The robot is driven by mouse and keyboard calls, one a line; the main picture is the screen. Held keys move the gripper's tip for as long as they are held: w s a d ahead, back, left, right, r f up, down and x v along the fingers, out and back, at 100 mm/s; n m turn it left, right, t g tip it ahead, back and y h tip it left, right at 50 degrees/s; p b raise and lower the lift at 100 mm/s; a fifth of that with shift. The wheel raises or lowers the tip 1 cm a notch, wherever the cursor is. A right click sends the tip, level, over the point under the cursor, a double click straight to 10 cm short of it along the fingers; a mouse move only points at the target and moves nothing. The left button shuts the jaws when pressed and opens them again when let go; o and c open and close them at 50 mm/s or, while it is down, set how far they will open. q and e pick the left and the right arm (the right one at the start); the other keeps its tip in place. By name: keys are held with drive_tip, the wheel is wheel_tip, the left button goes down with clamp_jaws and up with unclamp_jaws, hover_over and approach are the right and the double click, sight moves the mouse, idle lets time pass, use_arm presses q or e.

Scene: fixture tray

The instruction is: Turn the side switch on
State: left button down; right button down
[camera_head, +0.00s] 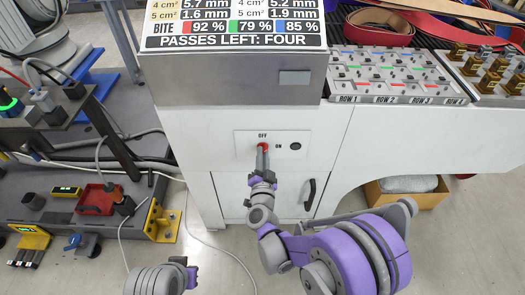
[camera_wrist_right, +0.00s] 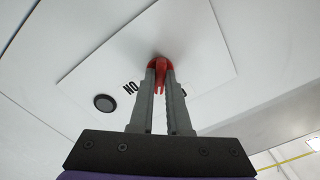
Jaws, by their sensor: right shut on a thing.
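The side switch is a red knob (camera_head: 263,147) on a white panel (camera_head: 243,137) on the front of the white cabinet. OFF is printed above it and ON to its right. My right gripper (camera_head: 262,158) reaches up to the knob from below. In the right wrist view, the two grey fingers of the right gripper (camera_wrist_right: 161,90) are closed on the red knob (camera_wrist_right: 159,66), one on each side. The fingers hide part of the knob, and I cannot tell which mark it points to.
A round black part (camera_head: 295,146) is set in the panel right of the knob. A black door handle (camera_head: 310,194) is below. A cardboard box (camera_head: 400,197) is under the counter at right.

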drive_tip(key=m, duration=0.3)
drive_tip(key=shift+m, duration=0.4)
drive_tip(key=m, duration=0.5)
drive_tip(key=shift+m+b, duration=0.3)
drive_tip(key=shift+m, duration=0.1)
drive_tip(key=shift+m, duration=0.3)
drive_tip(key=c, duration=0.9)
unclamp_jaws()
